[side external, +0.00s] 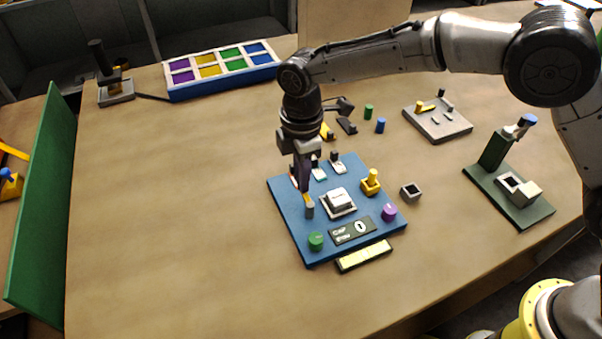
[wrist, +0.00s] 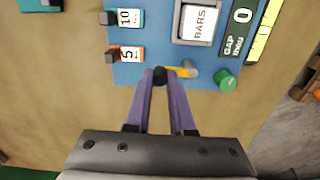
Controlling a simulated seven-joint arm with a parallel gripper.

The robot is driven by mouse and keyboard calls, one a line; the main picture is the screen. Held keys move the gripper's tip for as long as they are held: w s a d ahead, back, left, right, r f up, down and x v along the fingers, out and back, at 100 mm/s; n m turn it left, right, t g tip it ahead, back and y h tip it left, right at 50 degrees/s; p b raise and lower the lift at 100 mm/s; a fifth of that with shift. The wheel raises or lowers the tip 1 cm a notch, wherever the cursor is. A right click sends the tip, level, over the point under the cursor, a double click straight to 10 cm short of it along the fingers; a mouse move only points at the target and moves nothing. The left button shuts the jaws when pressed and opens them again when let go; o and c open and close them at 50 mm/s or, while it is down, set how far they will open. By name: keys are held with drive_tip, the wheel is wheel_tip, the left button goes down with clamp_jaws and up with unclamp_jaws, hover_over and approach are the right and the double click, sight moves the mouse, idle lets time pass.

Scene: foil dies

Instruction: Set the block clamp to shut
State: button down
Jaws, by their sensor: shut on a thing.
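A yellow lever with a grey end (side external: 308,206) is on the left side of the blue board, beside the white block (side external: 339,197); I take it for the block clamp. In the wrist view the yellow lever (wrist: 180,70) lies at the board's edge, with a dark knob (wrist: 160,75) at one end. My gripper (side external: 303,184) reaches down to it; in the wrist view its purple fingers (wrist: 158,84) are closed on the dark knob. The white block, marked BARS (wrist: 200,22), sits in its holder, apart from the lever. The clamp's base is partly hidden by my fingers.
The blue board (side external: 290,222) also bears a green knob (side external: 316,240), a purple knob (side external: 389,212), a yellow post (side external: 372,180) and a GAP display (side external: 353,230). A green press (side external: 510,190) stands right. A tray of coloured compartments (side external: 220,69) is behind.

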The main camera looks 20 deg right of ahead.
drive_tip(key=m, duration=0.1)
drive_tip(key=d+m, duration=0.1)
drive_tip(key=m, duration=0.2)
drive_tip(key=shift+s+d, duration=0.2)
drive_tip(key=shift+d, duration=0.15)
drive_tip(key=m, duration=0.2)
drive_tip(key=s+d+m, duration=0.1)
drive_tip(key=m, duration=0.1)
drive_tip(key=shift+d+m, duration=0.2)
drive_tip(key=shift+m, duration=0.1)
drive_tip(key=m, duration=0.2)
drive_tip(key=s+d+m, duration=0.1)
drive_tip(key=m, duration=0.1)
drive_tip(key=shift+s+m, duration=0.2)
drive_tip(key=shift+m, duration=0.1)
drive_tip(key=shift+s+d+m, duration=0.1)
drive_tip(key=shift+s+m, duration=0.3)
drive_tip(key=shift+m, duration=0.7)
drive_tip(key=shift+s+m, duration=0.4)
drive_tip(key=shift+m, duration=0.7)
drive_tip(key=shift+r, duration=0.1)
drive_tip(key=c, duration=0.8)
unclamp_jaws()
drive_tip(key=shift+o, duration=0.2)
